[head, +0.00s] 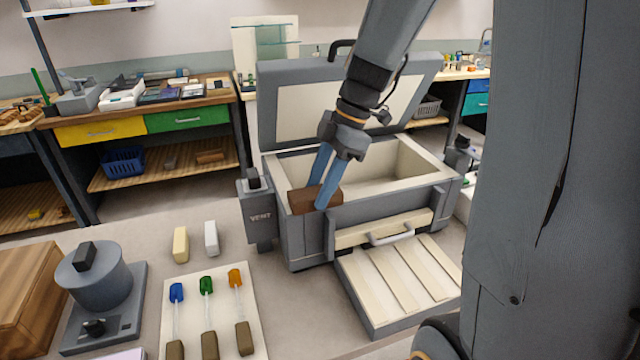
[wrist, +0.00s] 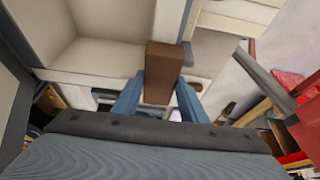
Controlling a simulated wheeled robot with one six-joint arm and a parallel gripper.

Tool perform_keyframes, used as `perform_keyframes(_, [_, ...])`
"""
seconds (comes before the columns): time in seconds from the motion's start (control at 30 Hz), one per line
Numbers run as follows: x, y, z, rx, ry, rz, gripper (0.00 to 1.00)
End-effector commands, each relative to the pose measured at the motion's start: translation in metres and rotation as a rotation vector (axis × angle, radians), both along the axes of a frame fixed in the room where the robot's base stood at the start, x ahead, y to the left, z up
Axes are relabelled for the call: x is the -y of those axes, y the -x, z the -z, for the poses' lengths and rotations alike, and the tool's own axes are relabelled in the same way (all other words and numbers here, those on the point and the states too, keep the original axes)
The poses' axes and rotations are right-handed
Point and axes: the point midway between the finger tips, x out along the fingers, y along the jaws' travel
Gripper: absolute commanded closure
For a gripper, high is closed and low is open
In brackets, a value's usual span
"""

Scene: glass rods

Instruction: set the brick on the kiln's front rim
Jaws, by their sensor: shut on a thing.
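The brown brick (head: 303,199) is between the blue fingers of my gripper (head: 319,195), at the left end of the kiln's front rim in the head view. My gripper is shut on it. The kiln (head: 300,240) is a grey box with a cream lining and its lid (head: 295,110) raised. In the wrist view the brick (wrist: 163,68) sits between the two fingertips (wrist: 160,95), beside the kiln's cream interior (wrist: 90,55). I cannot tell whether the brick touches the front rim (head: 385,200) or is just above it.
The kiln's front drawer (head: 400,285) stands open with cream slats. A grey vent box (head: 258,215) is at the kiln's left. A pale board (head: 215,315) with glass rods, two small blocks (head: 181,245) and a grey round device (head: 95,285) lie at the left front.

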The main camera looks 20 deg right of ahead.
Motion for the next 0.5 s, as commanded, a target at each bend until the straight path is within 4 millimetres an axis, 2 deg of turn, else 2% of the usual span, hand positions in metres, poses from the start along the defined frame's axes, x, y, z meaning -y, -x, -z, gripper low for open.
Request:
perform_keyframes(0.27, [0.0001,-0.0005,0.0020,0.001,0.000,0.000,0.89])
perform_keyframes(0.3, [0.0001,-0.0003,0.0029,0.000,0.000,0.000,0.60])
perform_keyframes(0.4, [0.0002,-0.0002,0.0019,0.000,0.000,0.000,0.43])
perform_keyframes(0.5, [0.0002,-0.0002,0.0018,0.000,0.000,0.000,0.43])
